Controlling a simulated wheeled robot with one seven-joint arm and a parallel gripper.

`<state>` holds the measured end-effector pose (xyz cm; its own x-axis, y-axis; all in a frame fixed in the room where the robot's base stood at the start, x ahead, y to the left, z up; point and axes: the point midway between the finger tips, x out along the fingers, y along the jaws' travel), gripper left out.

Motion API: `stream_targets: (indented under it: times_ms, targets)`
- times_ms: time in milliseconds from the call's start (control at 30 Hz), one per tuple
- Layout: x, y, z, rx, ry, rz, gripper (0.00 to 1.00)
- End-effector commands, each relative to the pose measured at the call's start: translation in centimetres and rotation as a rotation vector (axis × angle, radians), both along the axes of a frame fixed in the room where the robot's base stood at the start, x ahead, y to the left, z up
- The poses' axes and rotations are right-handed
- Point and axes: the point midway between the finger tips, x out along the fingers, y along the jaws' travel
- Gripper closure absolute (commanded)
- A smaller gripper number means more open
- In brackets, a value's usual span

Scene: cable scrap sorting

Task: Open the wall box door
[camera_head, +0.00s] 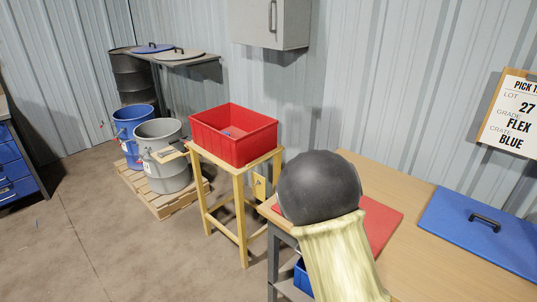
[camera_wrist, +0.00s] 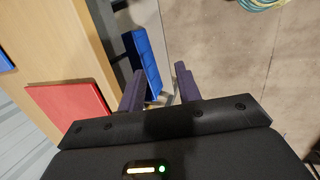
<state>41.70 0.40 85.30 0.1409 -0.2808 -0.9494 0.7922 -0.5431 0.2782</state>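The grey wall box (camera_head: 262,24) hangs on the corrugated wall at the top centre of the head view, its upper part cut off by the frame. Its front door looks shut, with a dark upright handle (camera_head: 272,15) on it. The wall box is not in the wrist view. My gripper (camera_wrist: 159,88) shows in the wrist view with its two dark fingers apart, nothing held between them. It points down past the edge of the wooden table, well away from the wall box. My gripper cannot be made out in the head view, where my arm stands in front.
A red crate (camera_head: 256,147) on a wooden stand (camera_head: 240,196) stands below the wall box. The wooden table (camera_head: 400,195) is at right with a blue lid (camera_head: 470,243) and a red panel (camera_head: 383,222). Buckets (camera_head: 164,170) stand on a pallet at left. Floor at lower left is clear.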

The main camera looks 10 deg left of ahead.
Motion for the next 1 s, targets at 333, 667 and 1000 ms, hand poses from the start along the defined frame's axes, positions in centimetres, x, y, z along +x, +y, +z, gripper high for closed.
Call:
stream_targets:
  times_ms: [333,667,1000]
  targets:
    - [-3.6,0.5,7.9,0.324,-0.103,-0.543,0.66]
    - [-6.7,-0.4,13.6,0.436,-0.209,-0.877,0.66]
    - [-7.0,-0.4,13.8,0.439,-0.214,-0.898,0.66]
